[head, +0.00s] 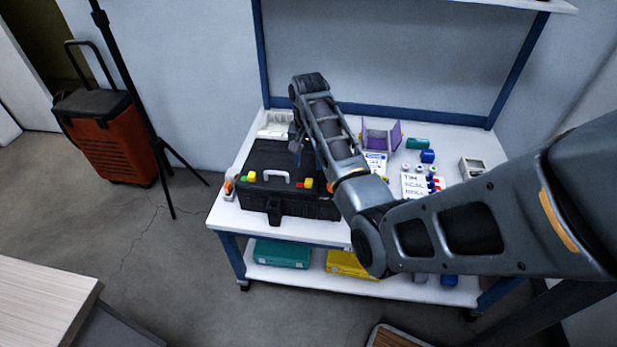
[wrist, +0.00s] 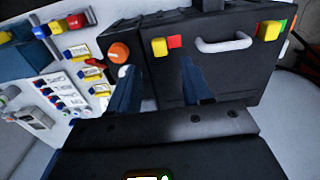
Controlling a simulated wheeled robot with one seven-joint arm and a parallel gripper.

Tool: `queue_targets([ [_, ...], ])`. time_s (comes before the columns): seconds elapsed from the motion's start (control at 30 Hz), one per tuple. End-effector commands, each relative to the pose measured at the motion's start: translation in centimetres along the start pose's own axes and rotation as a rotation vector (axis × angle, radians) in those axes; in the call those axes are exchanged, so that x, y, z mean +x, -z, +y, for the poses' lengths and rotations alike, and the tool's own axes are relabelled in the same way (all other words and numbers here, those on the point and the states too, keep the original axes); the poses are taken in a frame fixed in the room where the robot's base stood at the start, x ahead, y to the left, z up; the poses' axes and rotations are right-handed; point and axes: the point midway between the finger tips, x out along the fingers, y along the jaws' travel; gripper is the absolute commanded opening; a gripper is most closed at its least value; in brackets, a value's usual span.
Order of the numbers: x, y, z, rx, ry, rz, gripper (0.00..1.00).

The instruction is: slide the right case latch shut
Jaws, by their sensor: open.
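The black case (head: 262,200) lies closed on the white bench, with a light grey handle (head: 276,176) on its face. The right case latch (head: 309,182) is a small yellow block right of the handle in the head view. In the wrist view the same latch (wrist: 158,47) appears left of the handle, with a red patch beside it. The other latch (wrist: 268,30) is yellow with red and green beside it. My gripper (wrist: 158,88) is open and empty, its two blue fingers spread in front of the right latch, apart from it. My arm hides much of the gripper in the head view.
An orange-capped item (wrist: 118,52) stands close by the case. A purple bin (head: 381,137), a white note card (head: 414,186) and several small bottles fill the bench to the right. A teal case (head: 282,254) and a yellow case (head: 350,265) lie on the lower shelf.

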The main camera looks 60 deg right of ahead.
Motion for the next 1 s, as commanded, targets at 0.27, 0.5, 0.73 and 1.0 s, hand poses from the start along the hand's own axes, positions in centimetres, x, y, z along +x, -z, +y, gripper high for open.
queue_targets([
  [0.27,2.0,0.2,0.1,0.008,-0.005,-0.013,0.49],
  [0.5,5.7,0.1,0.1,0.007,-0.004,-0.012,0.49],
  [0.73,7.3,0.1,0.1,0.007,-0.002,-0.009,0.49],
  [1.0,7.5,0.1,0.1,0.007,-0.002,-0.008,0.49],
])
